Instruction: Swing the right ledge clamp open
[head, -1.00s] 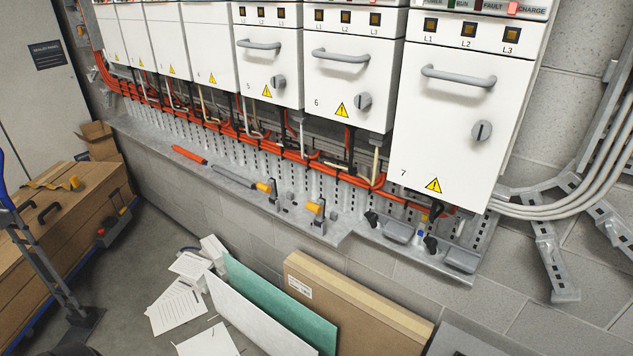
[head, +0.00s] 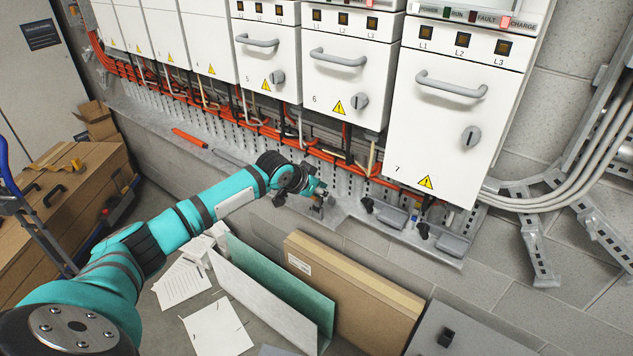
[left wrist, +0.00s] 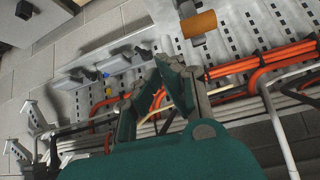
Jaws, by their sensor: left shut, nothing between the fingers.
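The right ledge clamp, with its orange grip (left wrist: 199,24) on a metal arm, shows at the top of the left wrist view. It stands on the grey perforated ledge (left wrist: 235,32). My left gripper (left wrist: 166,66) is shut and empty, its fingertips a little apart from the orange grip in that view. In the head view my left gripper (head: 318,188) is over the ledge at the clamps and mostly hides both of them. Whether its fingers touch the right clamp cannot be told there. My right gripper is not in view.
White cabinets (head: 455,110) stand above the ledge. Orange cables (head: 265,130) run beneath them. Grey blocks with black knobs (head: 367,205) sit right of the clamps. Boards and a flat cardboard box (head: 345,290) lean below. A wooden crate (head: 75,205) stands at left.

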